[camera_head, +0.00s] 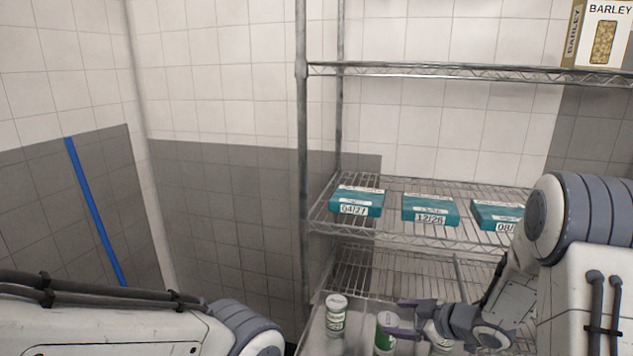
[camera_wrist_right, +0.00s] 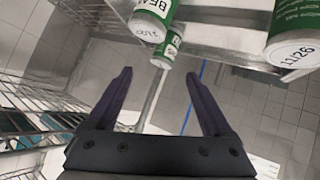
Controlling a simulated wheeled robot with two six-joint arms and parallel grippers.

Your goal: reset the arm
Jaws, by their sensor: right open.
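My right gripper (camera_head: 393,318) is at the lower middle of the head view, by the green-labelled cans on the low tray. In the right wrist view its two dark fingers (camera_wrist_right: 158,74) are spread wide with nothing between them. One can (camera_head: 386,342) shows by the fingers in the head view, and whether they touch cannot be told. Another can (camera_head: 336,316) stands to the left, and a third (camera_head: 442,342) is partly hidden behind the gripper. My left arm shows at the lower left, but its gripper is out of view.
A wire shelf (camera_head: 410,238) holds teal dated boxes (camera_head: 357,201), (camera_head: 430,209), (camera_head: 495,214). A barley box (camera_head: 603,35) stands on the upper shelf (camera_head: 430,70). Metal shelf post (camera_head: 302,150) rises left of the shelves. The wrist view shows cans (camera_wrist_right: 150,20), (camera_wrist_right: 293,38) close above the fingers.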

